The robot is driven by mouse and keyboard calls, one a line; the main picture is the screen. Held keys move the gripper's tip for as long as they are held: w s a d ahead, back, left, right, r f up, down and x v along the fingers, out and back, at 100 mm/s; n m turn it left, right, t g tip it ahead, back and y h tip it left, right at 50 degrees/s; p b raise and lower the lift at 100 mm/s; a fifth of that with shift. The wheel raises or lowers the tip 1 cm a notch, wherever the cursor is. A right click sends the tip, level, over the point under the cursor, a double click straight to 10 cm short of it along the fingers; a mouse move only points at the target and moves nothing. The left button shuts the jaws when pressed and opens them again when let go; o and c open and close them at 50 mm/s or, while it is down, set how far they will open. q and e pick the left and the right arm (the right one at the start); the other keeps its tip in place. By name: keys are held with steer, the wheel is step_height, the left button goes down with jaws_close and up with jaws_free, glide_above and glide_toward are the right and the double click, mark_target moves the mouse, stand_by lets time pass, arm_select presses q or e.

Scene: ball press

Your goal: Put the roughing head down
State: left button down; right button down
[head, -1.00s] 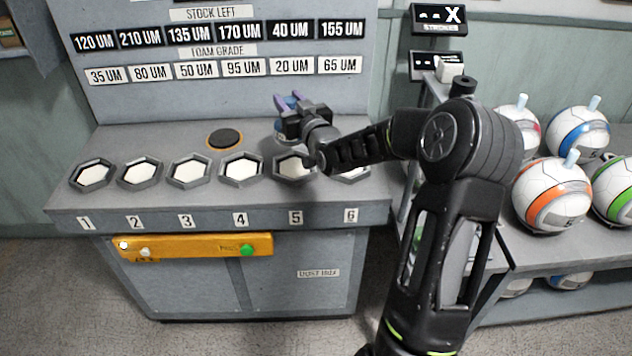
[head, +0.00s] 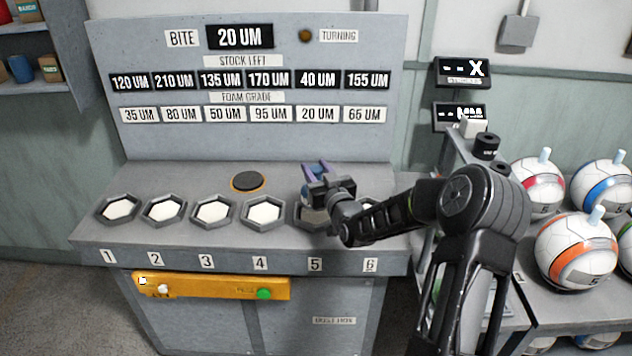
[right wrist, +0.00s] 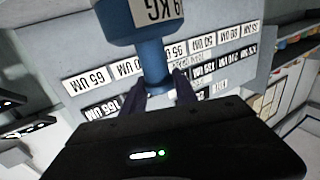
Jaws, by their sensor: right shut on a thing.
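My right gripper (head: 318,172) is shut on a blue tool, taken to be the roughing head (right wrist: 150,55). It holds the tool above the console's top, behind well 5 (head: 312,216). In the right wrist view the tool has a blue stem between the fingers and a wider body with a white label ending in "KG". In the head view the gripper hides most of the tool; I cannot tell whether its lower end touches the console. A round black pad with an orange rim (head: 247,181) lies to the left of the gripper. My left gripper is not in view.
The grey console (head: 170,183) has numbered hexagonal wells along its front; my arm partly covers 5 and 6. Its back panel reads BITE 20 UM (head: 240,37), with a TURNING lamp (head: 305,36). A ball rack (head: 535,295) stands at right. The console top left of the pad is clear.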

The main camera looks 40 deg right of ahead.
steer(key=shift+r, duration=0.15)
step_height(320, 180, down, 4)
steer(key=shift+r+p, duration=0.15)
steer(key=shift+p, duration=0.3)
steer(key=shift+f, duration=0.3)
steer(key=c, duration=1.4)
jaws_free()
steer(key=shift+f, duration=0.2)
steer(key=o, duration=0.5)
steer(key=shift+c, duration=0.2)
steer(key=shift+r, duration=0.1)
